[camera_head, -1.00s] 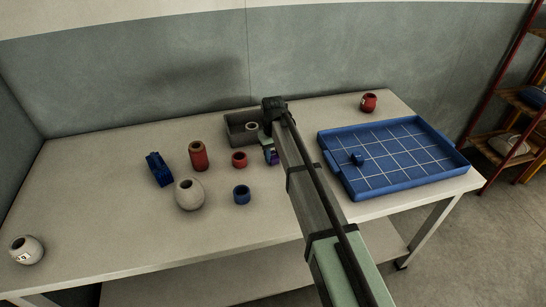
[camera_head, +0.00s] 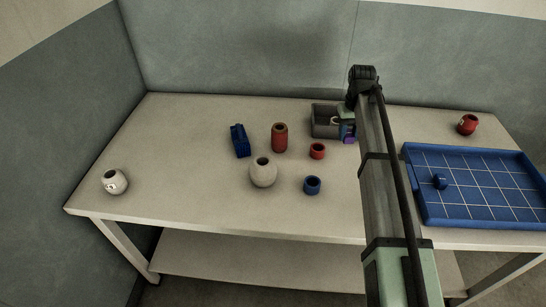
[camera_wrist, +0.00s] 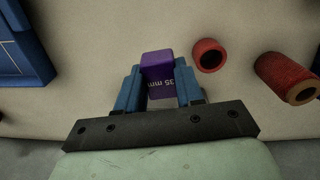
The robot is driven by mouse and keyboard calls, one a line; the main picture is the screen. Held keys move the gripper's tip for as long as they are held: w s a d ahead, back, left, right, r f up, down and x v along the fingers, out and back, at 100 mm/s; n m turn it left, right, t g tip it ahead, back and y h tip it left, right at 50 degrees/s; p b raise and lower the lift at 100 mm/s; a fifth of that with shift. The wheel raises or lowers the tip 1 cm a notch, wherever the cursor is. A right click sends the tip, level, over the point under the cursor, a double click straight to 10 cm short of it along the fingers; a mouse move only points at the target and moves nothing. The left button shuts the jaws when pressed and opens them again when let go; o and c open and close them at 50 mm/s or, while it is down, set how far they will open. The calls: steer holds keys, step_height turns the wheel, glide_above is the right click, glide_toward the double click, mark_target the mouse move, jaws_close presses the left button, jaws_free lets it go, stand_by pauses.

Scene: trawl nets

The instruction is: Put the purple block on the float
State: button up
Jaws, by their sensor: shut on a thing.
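The purple block (camera_wrist: 157,62), marked "35 mm", is between the two blue fingers of my gripper (camera_wrist: 158,78) in the wrist view. My gripper is shut on it. In the head view a little of the block (camera_head: 348,140) shows beside my arm, right of the grey bin; my arm hides part of it. I cannot tell its height above the table. A pale round float (camera_head: 263,173) with a hole in its top stands mid-table, left of my gripper. Smaller round float-like things are a white one (camera_head: 115,182) at far left and a red one (camera_head: 467,124) at back right.
A red ring (camera_head: 317,151), a blue ring (camera_head: 312,185), a red cylinder (camera_head: 279,138) and a blue piece (camera_head: 240,141) stand around the pale float. A grey bin (camera_head: 320,128) stands behind. A blue gridded tray (camera_head: 470,220) is at right. The table's left part is mostly clear.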

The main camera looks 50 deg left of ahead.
steer(key=s+a+r+n, duration=0.1)
steer(key=s+a+r, duration=0.2)
steer(key=s+a, duration=0.4)
steer(key=s+a+r+n, duration=0.2)
steer(key=s+a, duration=0.2)
steer(key=s, duration=0.5)
step_height(320, 180, up, 5)
steer(key=m, duration=0.5)
glide_above(262, 161)
steer(key=shift+d+f, duration=0.1)
steer(key=shift+f, duration=4.95)
steer(key=shift+f, duration=0.1)
steer(key=o, duration=1)
steer(key=shift+o, duration=0.2)
